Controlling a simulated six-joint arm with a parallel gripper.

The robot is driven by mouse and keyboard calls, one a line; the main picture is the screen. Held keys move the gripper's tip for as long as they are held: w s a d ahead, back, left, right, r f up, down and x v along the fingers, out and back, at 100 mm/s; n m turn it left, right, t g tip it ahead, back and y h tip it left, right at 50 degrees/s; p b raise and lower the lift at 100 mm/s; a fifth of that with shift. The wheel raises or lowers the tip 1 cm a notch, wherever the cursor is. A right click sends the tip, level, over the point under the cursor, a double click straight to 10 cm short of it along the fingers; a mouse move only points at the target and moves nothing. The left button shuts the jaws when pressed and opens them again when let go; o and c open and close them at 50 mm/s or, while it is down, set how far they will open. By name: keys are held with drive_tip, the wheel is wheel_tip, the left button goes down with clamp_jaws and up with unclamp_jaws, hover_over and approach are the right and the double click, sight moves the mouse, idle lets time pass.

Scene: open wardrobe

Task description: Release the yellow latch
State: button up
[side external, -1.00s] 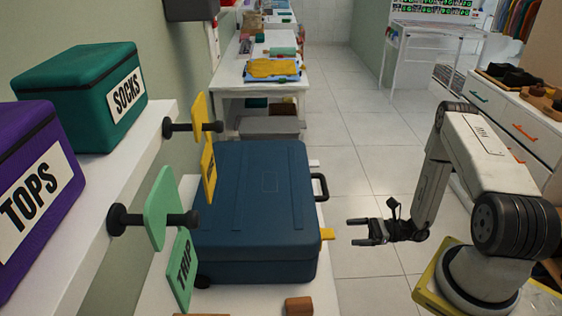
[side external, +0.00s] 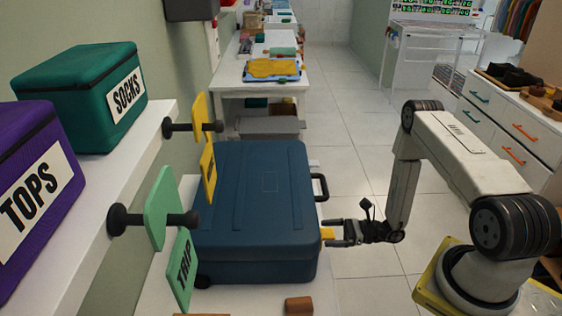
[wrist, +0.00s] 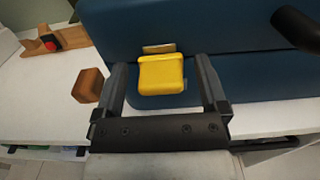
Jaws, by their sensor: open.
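The yellow latch (side external: 327,233) sticks out from the front side of the closed blue suitcase (side external: 262,205). In the wrist view the latch (wrist: 161,74) lies between the two fingers of my gripper (wrist: 163,82), with a gap on each side. A small tan plate (wrist: 159,48) shows just above it on the suitcase. My gripper (side external: 333,233) is open and level with the latch in the side view. The fingers straddle the latch, and I see no clear contact.
The suitcase handle (side external: 321,187) juts out beside the latch; it is the dark bar (wrist: 297,28) at upper right in the wrist view. A brown wooden block (side external: 299,306) lies on the white table. Green and yellow tags hang at left.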

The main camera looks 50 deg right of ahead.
drive_tip(key=shift+w+a, duration=0.2)
drive_tip(key=c, duration=1.2)
drive_tip(key=shift+o, duration=0.2)
drive_tip(key=shift+s+d+f+t+y, duration=0.3)
drive_tip(key=shift+d+f+t+y, duration=0.1)
drive_tip(key=shift+t+y, duration=0.45)
drive_tip(key=shift+s+d+f+t+y, duration=0.25)
drive_tip(key=shift+s+f+t+y, duration=0.1)
drive_tip(key=shift+t+y, duration=0.5)
drive_tip(key=o, duration=1.2)
drive_tip(key=shift+c, duration=0.2)
drive_tip(key=v, duration=0.7)
drive_tip(key=shift+s+d, duration=0.25)
drive_tip(key=shift+d, duration=0.05)
